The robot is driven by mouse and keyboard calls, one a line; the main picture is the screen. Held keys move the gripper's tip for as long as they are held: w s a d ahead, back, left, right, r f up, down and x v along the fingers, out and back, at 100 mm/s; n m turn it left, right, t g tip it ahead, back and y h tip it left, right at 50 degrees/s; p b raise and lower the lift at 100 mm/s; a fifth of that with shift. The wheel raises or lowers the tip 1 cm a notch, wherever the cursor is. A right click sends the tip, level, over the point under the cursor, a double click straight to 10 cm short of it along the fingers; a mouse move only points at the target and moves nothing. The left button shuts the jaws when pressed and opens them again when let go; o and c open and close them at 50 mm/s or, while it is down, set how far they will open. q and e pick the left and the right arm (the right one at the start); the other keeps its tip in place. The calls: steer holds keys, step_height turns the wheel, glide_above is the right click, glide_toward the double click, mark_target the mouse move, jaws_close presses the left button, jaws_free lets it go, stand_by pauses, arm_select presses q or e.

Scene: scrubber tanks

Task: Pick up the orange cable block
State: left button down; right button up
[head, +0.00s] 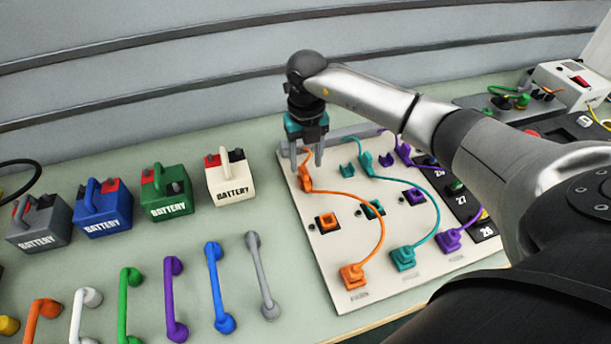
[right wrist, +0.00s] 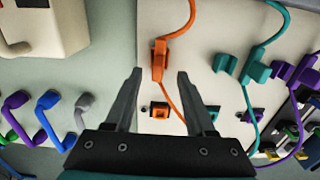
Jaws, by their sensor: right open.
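An orange cable block (head: 305,184) sits at the upper left of a white panel (head: 333,302), with an orange cable running from it down to a second orange block (head: 352,276) at the panel's lower edge. My right gripper (head: 307,160) is open and points down above the upper block. In the right wrist view, the upper orange block (right wrist: 159,62) lies between the two open fingers (right wrist: 159,74), seemingly below them, and nothing is gripped. A square orange socket (head: 327,222) lies below it on the panel. My left gripper is not in view.
Teal (head: 402,258) and purple (head: 449,240) cable blocks with their cables lie to the right on the panel. Several batteries (head: 166,194) and coloured handles (head: 217,290) stand on the table to the left. A grey ribbed wall (head: 150,70) rises behind.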

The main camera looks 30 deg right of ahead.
mark_target(306, 168)
step_height(306, 168, down, 4)
steer(key=shift+w+r, duration=0.1)
steer(key=shift+r, duration=0.15)
jaws_close()
stand_by(0.3)
